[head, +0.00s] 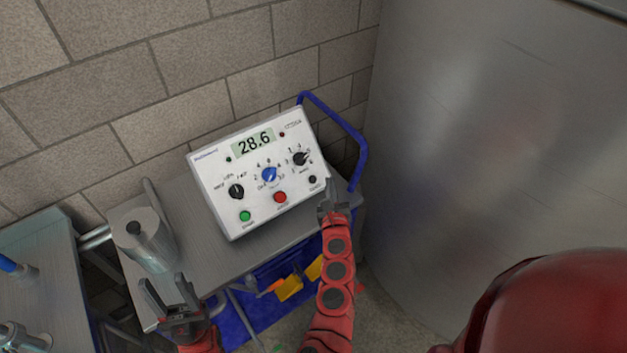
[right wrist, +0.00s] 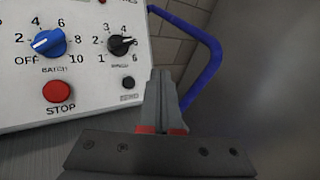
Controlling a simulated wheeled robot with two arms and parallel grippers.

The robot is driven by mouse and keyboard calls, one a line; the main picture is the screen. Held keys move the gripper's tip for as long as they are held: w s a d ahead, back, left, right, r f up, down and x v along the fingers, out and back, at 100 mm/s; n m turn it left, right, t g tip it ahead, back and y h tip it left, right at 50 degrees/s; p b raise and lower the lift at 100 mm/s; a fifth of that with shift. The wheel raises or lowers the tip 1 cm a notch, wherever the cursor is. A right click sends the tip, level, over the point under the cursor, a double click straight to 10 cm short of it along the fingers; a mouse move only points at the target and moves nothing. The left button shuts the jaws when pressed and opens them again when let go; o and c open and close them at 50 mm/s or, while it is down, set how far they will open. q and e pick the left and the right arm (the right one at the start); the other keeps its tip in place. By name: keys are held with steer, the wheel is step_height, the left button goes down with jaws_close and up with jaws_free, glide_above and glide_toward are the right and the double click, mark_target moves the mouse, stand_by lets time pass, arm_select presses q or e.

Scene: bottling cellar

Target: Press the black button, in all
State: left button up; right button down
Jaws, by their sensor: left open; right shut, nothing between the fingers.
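The black button (head: 312,180) is a small round push button at the lower right of a white control box (head: 216,192). In the right wrist view the black button (right wrist: 128,82) shows just left of my fingers. My right gripper (head: 331,184) is shut and empty, its tips close to the box's lower right corner; in the right wrist view the closed fingertips (right wrist: 160,76) are right of the button. I cannot tell whether they touch the box. My left gripper (head: 166,287) is open and empty, low in front of a metal canister.
The box has a display reading 28.6, a green button (head: 245,216), a red stop button (head: 281,197) and several knobs. It stands on a grey cart (head: 185,200) with a blue handle (head: 350,130). A metal canister (head: 140,240) stands left. A large metal tank (head: 480,130) is right.

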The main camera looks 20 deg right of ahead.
mark_target(313, 179)
steer(key=w+f+b, duration=0.1)
steer(key=w+a+f+b, duration=0.1)
steer(key=w+f, duration=0.1)
steer(key=w+f+b, duration=0.1)
steer(key=w+f, duration=0.1)
steer(key=shift+a+b, duration=0.3)
steer(key=shift+a, duration=0.05)
stand_by(1.7)
steer(key=shift+w+a+f+b, duration=0.1)
steer(key=shift+w+f+b, duration=0.15)
steer(key=shift+b, duration=0.2)
steer(key=shift+w+a+f+b, duration=0.15)
steer(key=shift+w+f+b, duration=0.25)
steer(key=shift+b, duration=0.1)
stand_by(0.7)
steer(key=shift+r, duration=0.15)
steer(key=shift+s+d+r+p, duration=0.25)
steer(key=shift+s+r+p, duration=0.15)
steer(key=shift+s+r, duration=0.2)
steer(key=shift+f, duration=0.1)
